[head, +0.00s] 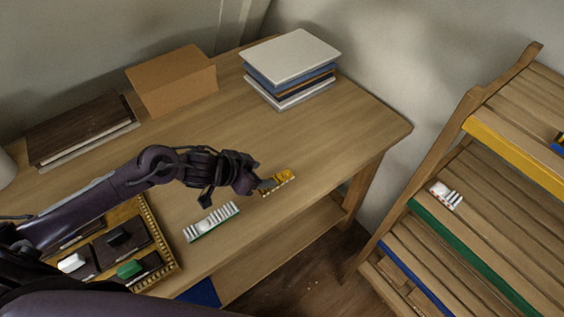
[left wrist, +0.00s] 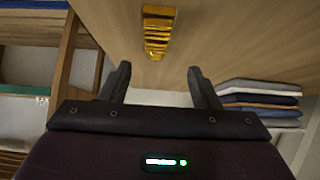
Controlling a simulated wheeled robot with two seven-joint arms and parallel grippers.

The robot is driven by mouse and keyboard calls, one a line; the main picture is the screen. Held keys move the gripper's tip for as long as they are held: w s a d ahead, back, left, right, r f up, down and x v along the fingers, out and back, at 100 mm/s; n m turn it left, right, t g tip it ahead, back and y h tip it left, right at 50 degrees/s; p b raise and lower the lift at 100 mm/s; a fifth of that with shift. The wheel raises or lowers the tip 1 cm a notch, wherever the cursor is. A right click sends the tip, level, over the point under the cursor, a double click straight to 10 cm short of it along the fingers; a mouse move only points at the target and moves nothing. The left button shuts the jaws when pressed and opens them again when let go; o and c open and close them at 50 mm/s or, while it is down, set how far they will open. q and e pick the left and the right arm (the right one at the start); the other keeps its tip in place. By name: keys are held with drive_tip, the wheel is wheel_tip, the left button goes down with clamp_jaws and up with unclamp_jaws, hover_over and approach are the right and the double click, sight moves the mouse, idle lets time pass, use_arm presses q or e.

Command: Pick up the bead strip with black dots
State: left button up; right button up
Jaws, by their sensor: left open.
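A short yellow-gold bead strip (head: 278,183) lies on the wooden table near its front edge. Black dots on it are too small to make out clearly. My left gripper (head: 262,187) is at the left end of this strip in the head view. In the left wrist view the open, empty left gripper (left wrist: 159,80) has the gold strip (left wrist: 157,32) beyond its fingertips, roughly in line with the gap. A second strip, white-ribbed with a green edge (head: 211,222), lies to the left and nearer the front. My right gripper is not in view.
A gold-rimmed tray (head: 160,232) with dark, white and green pieces is at the left front. A cardboard box (head: 172,80), dark boards (head: 80,128) and a book stack (head: 291,57) stand at the back. A slatted shelf (head: 470,200) is at right. The table's right part is clear.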

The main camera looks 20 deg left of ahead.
sight(278, 177)
use_arm(q)
drive_tip(key=shift+w+d+f, duration=0.1)
drive_tip(key=shift+w+f, duration=0.05)
drive_tip(key=shift+w, duration=0.05)
drive_tip(key=shift+w+d+f+p, duration=0.25)
drive_tip(key=shift+d+f, duration=0.2)
drive_tip(key=shift+d, duration=0.05)
drive_tip(key=shift+w+d+f+p, duration=0.2)
drive_tip(key=shift+w+d+f, duration=0.05)
drive_tip(key=shift+d+f, duration=0.2)
drive_tip(key=x, duration=0.3)
drive_tip(key=shift+a, duration=0.1)
drive_tip(key=shift+w+f, duration=0.25)
drive_tip(key=shift+f, duration=0.05)
drive_tip(key=c, duration=1.1)
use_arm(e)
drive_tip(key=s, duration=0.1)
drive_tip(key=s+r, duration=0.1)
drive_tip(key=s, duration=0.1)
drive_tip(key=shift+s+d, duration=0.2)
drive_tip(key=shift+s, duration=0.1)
use_arm(q)
drive_tip(key=shift+r, duration=0.1)
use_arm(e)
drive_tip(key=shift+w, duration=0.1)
